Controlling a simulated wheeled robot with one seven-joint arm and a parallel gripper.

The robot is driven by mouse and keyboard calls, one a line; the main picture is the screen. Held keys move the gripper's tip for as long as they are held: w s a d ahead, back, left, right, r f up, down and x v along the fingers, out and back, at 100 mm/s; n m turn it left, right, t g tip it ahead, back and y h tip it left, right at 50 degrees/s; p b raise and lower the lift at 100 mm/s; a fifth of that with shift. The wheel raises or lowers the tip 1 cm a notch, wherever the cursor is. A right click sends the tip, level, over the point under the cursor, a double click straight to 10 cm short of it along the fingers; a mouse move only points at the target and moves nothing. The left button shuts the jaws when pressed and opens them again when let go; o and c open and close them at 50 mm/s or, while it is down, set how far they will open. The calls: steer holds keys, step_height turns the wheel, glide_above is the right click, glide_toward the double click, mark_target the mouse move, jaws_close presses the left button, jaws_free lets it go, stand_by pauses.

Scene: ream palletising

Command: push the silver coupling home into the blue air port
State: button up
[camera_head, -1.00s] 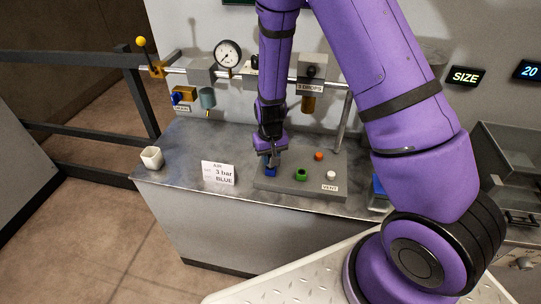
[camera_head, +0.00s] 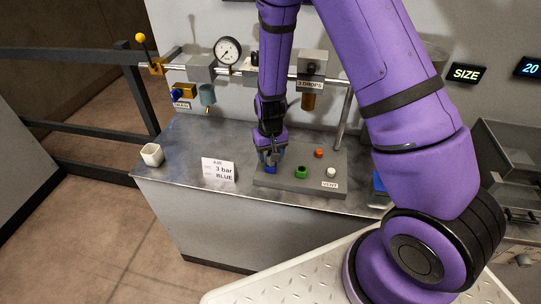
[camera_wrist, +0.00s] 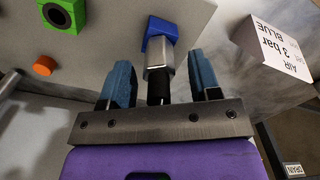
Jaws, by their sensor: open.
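The silver coupling (camera_wrist: 158,58) shows in the wrist view with its far end at the blue air port (camera_wrist: 161,29); I cannot tell how deep it sits. Its near end is a black part (camera_wrist: 160,90) that runs down toward my gripper's palm. My gripper (camera_wrist: 163,76) is open, with one blue finger on each side of the coupling and a visible gap to both. In the head view my gripper (camera_head: 271,156) is over the blue port (camera_head: 270,169), and it mostly hides the coupling.
A card (camera_head: 218,170) reading "AIR 3 bar BLUE" stands to the left. A white cup (camera_head: 152,155) sits at the bench's left end.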

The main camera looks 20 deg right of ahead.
step_height(320, 180, up, 10)
steer(key=shift+f, duration=0.2)
stand_by(0.6)
steer(key=shift+r, duration=0.25)
steer(key=s+d+r+t, duration=0.1)
steer(key=s+r, duration=0.2)
steer(key=r, duration=0.4)
steer(key=s+d+r+t+y, duration=0.1)
steer(key=s+r, duration=0.2)
steer(key=r, duration=0.4)
steer(key=s+d+r+t, duration=0.1)
steer(key=s+d+r, duration=0.15)
steer(key=r, duration=0.45)
steer(key=s+d+r+t, duration=0.1)
steer(key=s+r, duration=0.4)
steer(key=s, duration=0.3)
steer(key=s+d+r+t+h, duration=0.1)
steer(key=s+r, duration=0.3)
steer(key=s, duration=0.5)
steer(key=shift+d+r+n, duration=0.2)
steer(key=shift+r+n, duration=0.15)
steer(key=shift+n, duration=0.05)
steer(key=shift+s, duration=0.1)
